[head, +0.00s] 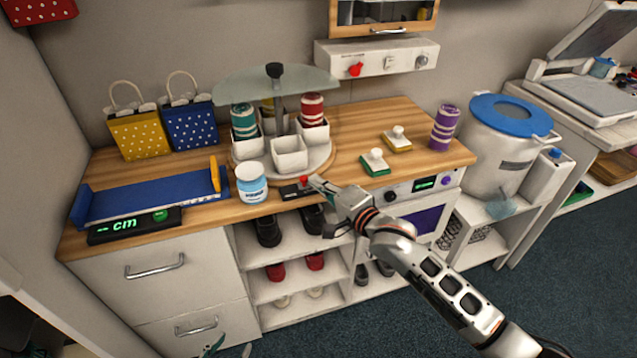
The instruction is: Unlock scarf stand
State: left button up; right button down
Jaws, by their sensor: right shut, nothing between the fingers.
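The scarf stand is a round white turntable (322,162) on the wooden counter. It carries white cups (290,155) with rolled scarves, one teal (243,120) and one red (312,108), under a glass top (240,87) with a black knob (274,71). A small black box (290,192) with a red button (304,180) sits at its front edge. My right gripper (316,184) is shut and empty, its tips at the red button's right side. I cannot tell whether they touch it. My left gripper is not clearly in view.
A white-blue jar (251,184) stands close left of the black box. A blue tray (150,196), a scale display (135,226) and two gift bags (140,134) are further left. Two handled stamps (375,163) and a purple roll (444,128) stand right. Shoes fill shelves below.

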aim_at(305, 186)
jog(key=a, duration=0.1)
jog(key=s+a+p, duration=0.1)
jog(key=shift+a+r+p, duration=0.2)
jog(key=shift+a+p, duration=0.1)
jog(key=shift+a, duration=0.1)
jog(key=shift+s+a+f, duration=0.1)
jog(key=shift+a+f, duration=0.05)
jog(key=shift+a, duration=0.15)
pick_arm(q)
notch_tip(305, 186, up, 2)
jog(key=shift+w+r, duration=0.1)
pick_arm(e)
jog(key=shift+d, duration=0.15)
